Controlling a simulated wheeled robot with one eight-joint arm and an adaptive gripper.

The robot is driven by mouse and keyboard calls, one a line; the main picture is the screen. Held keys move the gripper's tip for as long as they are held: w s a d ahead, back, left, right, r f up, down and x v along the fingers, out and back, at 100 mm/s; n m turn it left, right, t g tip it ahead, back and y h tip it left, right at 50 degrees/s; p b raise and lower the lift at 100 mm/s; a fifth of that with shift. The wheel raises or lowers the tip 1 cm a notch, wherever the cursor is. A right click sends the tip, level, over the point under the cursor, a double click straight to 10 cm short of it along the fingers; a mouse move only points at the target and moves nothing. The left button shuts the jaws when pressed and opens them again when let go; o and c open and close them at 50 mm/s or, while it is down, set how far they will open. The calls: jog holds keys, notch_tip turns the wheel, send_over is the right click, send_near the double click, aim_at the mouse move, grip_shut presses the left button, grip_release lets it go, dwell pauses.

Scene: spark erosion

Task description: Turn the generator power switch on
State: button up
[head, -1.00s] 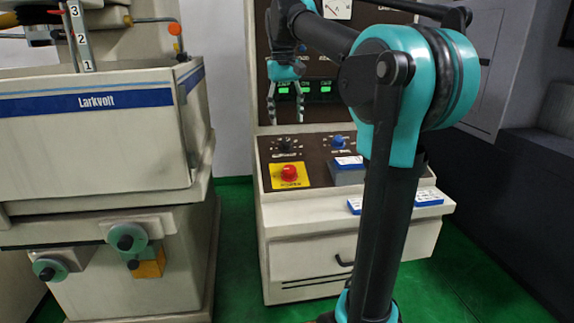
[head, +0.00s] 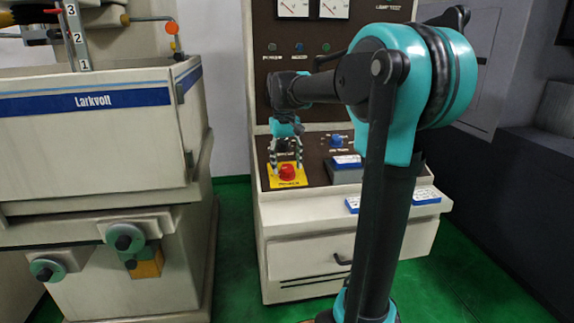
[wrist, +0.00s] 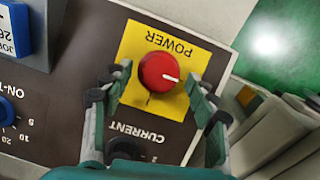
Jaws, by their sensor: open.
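The power switch is a red round knob (head: 287,173) with a white pointer mark, on a yellow plate (head: 274,182) on the generator's sloping brown panel. In the wrist view the red knob (wrist: 159,72) sits near the middle, and the yellow plate (wrist: 137,42) reads POWER upside down. The white mark points to the right in that view.
A black current knob (wrist: 124,146) sits beside the plate, partly hidden by my gripper. A blue knob (head: 336,141) and a grey box with a label (head: 347,160) are to the right. The Larkvolt machine tank (head: 90,140) stands at left, with a gap of green floor between.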

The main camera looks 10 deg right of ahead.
jog(key=shift+f, duration=0.2)
jog(key=c, duration=1.2)
jog(key=shift+o, duration=0.2)
